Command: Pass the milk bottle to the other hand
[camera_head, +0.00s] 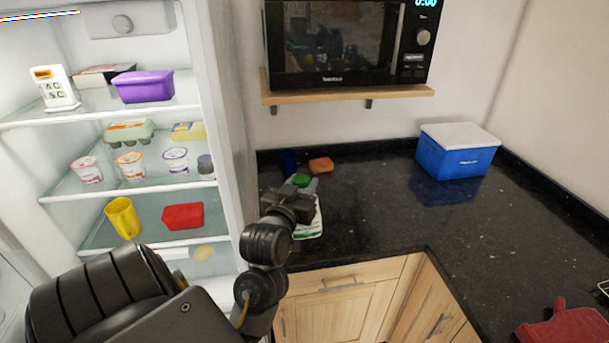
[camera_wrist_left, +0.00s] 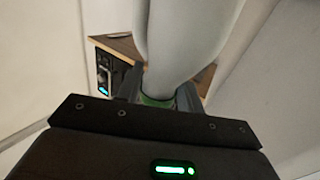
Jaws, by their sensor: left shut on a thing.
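The milk bottle is white with a green cap. In the head view its lower body (camera_head: 311,222) shows below my left gripper (camera_head: 304,192), and its green cap (camera_head: 301,180) shows just above. My left gripper is shut on the bottle near its neck, at the front left edge of the counter. The fingers hide part of the bottle. I cannot tell whether its base touches the counter. In the left wrist view the pale bottle (camera_wrist_left: 187,38) rises between the fingers of my left gripper (camera_wrist_left: 158,88). My right gripper is not in view.
The dark granite counter (camera_head: 380,215) is mostly clear in the middle. A blue box with a white lid (camera_head: 456,155) stands at the back right. An orange sponge (camera_head: 321,165) lies behind the bottle. The open fridge (camera_head: 230,130) is at left, the microwave shelf (camera_head: 350,96) above.

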